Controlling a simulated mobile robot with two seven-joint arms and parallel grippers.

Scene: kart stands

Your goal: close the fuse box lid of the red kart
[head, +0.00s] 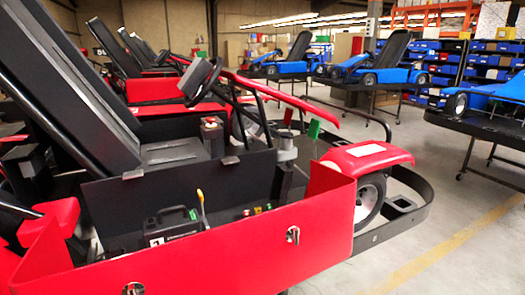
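The red kart (215,262) fills the foreground, its long red side panel facing me. Behind that panel is an open bay holding a black box (172,228) with a handle and a white label, a yellow-handled rod (201,205) and small green and red parts (250,211). A flat black panel (180,192) stands upright at the back of the bay, with two grey fittings on its top edge. I cannot tell for sure which part is the fuse box lid. Neither gripper is in view.
The kart's black seat (70,85), steering wheel (203,82) and front wheel (369,200) rise around the bay. More red karts stand behind, and blue karts (380,70) on stands are at the back right. Grey floor (440,225) is clear at the right.

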